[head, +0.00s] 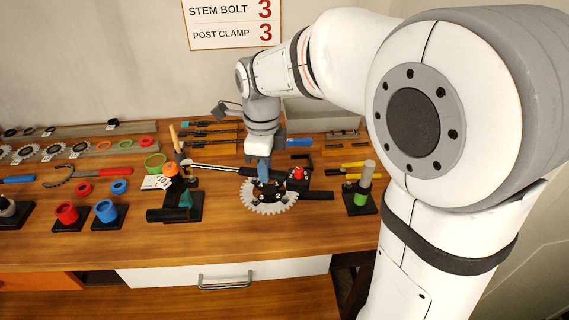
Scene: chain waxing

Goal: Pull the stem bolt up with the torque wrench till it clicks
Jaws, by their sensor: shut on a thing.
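My gripper (264,162) points down over the middle of the bench, shut on a long, thin tool that looks like the torque wrench (222,168). The tool's pale shaft runs left from the gripper, roughly level. Its left end is close to the orange-topped black stand (182,190), which may hold the stem. The stem bolt itself is too small to make out, and I cannot tell whether the wrench is seated on it. A blue part shows just below the gripper. A wall sign (233,22) reads "STEM BOLT 3" and "POST CLAMP 3".
A toothed chainring (270,205) lies below the gripper, with a red-topped part (298,174) beside it. A post stand (363,188) is to the right. Red (67,213) and blue (106,212) cups stand at left. Tools line the back; the bench's front strip is clear.

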